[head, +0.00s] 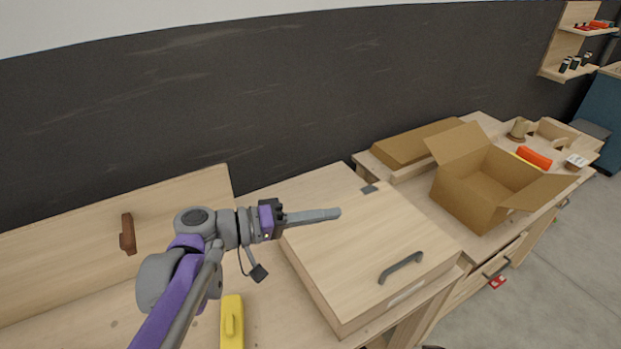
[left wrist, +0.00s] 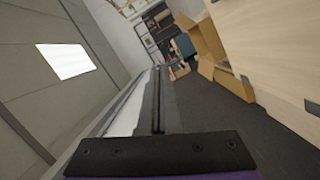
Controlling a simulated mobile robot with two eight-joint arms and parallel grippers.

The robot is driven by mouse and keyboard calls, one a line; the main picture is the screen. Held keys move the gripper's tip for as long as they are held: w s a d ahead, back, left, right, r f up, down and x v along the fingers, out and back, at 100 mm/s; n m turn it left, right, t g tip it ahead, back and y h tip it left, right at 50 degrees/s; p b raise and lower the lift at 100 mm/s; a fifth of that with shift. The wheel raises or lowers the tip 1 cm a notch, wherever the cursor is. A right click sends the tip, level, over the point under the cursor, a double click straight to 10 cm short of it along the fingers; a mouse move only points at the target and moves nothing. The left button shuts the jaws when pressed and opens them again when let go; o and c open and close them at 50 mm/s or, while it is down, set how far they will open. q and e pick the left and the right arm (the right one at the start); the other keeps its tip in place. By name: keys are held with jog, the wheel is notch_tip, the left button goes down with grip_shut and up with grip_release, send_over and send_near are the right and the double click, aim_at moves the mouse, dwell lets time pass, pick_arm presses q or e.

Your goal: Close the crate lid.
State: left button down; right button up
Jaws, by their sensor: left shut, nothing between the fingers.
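The wooden crate (head: 328,300) stands on the bench right of centre in the head view. Its pale lid (head: 350,238) lies flat over the top, with a dark bar handle (head: 400,267) near the front right and a grey hinge plate (head: 370,189) at the back. I see no clear gap under the lid. My left gripper (head: 336,214) is shut and empty, pointing right over the back left part of the lid. I cannot tell whether it touches. Its shut fingers also show in the left wrist view (left wrist: 158,95), beside a pale wooden surface (left wrist: 275,45). My right gripper is out of view.
An open cardboard box (head: 475,205) stands on the bench to the right. A yellow tool (head: 232,322) lies left of the crate. A wooden panel with a brown handle (head: 128,234) stands at the back left. The dark wall (head: 200,110) is behind.

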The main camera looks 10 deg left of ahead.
aim_at(347, 318)
pick_arm(q)
jog(key=s+d+f+m+b, duration=0.2)
jog(key=f, duration=0.4)
jog(key=s+d+f+m+t+y+b, duration=0.1)
jog(key=s+d+f+m+b, duration=0.1)
jog(key=f, duration=0.5)
jog(key=s+d+f+m+y+b, duration=0.1)
jog(key=s+d+f+m+b, duration=0.1)
jog(key=f, duration=0.5)
jog(key=shift+s+m, duration=0.6)
jog(key=shift+s, duration=0.45)
jog(key=shift+f, duration=0.6)
jog(key=shift+s+f, duration=0.15)
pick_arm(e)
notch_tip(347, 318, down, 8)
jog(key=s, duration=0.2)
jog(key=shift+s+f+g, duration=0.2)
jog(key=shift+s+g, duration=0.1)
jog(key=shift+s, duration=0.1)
pick_arm(q)
jog(key=shift+f, duration=0.1)
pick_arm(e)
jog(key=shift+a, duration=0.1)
